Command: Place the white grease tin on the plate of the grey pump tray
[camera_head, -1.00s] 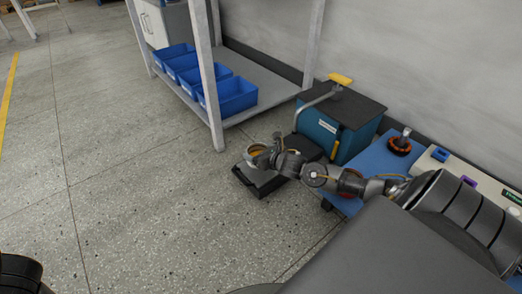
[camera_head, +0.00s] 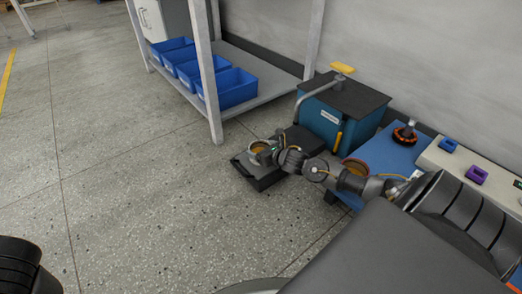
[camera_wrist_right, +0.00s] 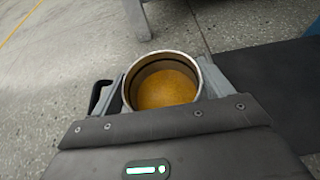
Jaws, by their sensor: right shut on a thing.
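The white grease tin (camera_head: 259,147), open on top with orange-brown grease inside, is held in my right gripper (camera_head: 265,154). In the right wrist view the tin (camera_wrist_right: 162,82) sits upright between the two fingers (camera_wrist_right: 164,88), which are shut on its sides. My left gripper is out of view.
A blue cabinet (camera_head: 322,130) with a black top and bent pipe stands right behind the tray. A shelf with blue bins (camera_head: 236,90) is behind left. A blue table (camera_head: 385,150) bears a copper-wound part (camera_head: 405,135). Floor (camera_head: 130,190) to the left is free.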

